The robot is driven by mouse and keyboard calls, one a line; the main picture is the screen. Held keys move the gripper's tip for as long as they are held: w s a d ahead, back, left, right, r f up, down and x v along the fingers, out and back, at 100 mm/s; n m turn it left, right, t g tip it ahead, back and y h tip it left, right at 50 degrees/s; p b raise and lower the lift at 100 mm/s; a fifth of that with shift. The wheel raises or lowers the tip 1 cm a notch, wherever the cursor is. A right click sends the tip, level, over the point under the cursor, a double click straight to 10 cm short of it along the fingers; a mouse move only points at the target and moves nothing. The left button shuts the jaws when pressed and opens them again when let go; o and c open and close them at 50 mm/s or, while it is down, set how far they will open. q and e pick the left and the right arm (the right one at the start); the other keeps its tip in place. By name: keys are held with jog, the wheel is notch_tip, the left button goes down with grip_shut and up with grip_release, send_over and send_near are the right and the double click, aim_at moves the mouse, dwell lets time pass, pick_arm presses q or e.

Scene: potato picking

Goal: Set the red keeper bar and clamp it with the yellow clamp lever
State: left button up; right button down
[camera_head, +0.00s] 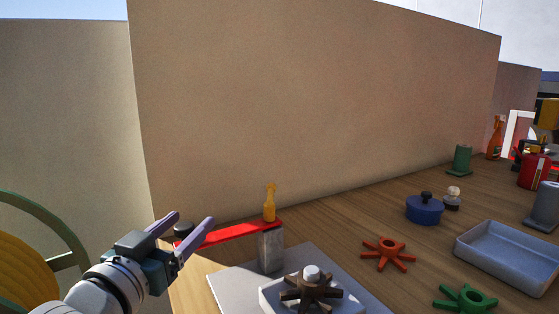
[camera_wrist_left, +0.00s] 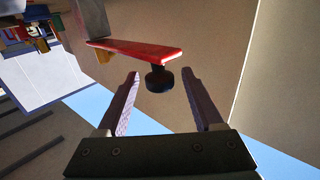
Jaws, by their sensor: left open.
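The red keeper bar (camera_head: 232,233) lies about level, its right end on a grey metal post (camera_head: 271,251). It also crosses the upper middle of the left wrist view (camera_wrist_left: 137,49). A black round knob (camera_head: 184,229) is at its left end; the knob shows in the left wrist view (camera_wrist_left: 159,80). The yellow clamp lever (camera_head: 269,204) stands upright at the post end of the bar. My left gripper (camera_head: 193,217) is open, its purple fingers on either side of the knob's end; whether they touch it I cannot tell. My right gripper is not in view.
The post stands on a light plate (camera_head: 231,285) beside a dark star-shaped handwheel (camera_head: 311,291). A red star wheel (camera_head: 388,253), a green one (camera_head: 465,300), a blue pot (camera_head: 424,210) and a blue-grey tray (camera_head: 510,266) are to the right. A tan wall (camera_head: 320,100) rises behind.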

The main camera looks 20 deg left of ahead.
pick_arm(q)
notch_tip(320, 180, up, 20)
jog(key=p, duration=0.4)
jog(key=shift+p, duration=0.35)
jog(key=shift+f, duration=0.1)
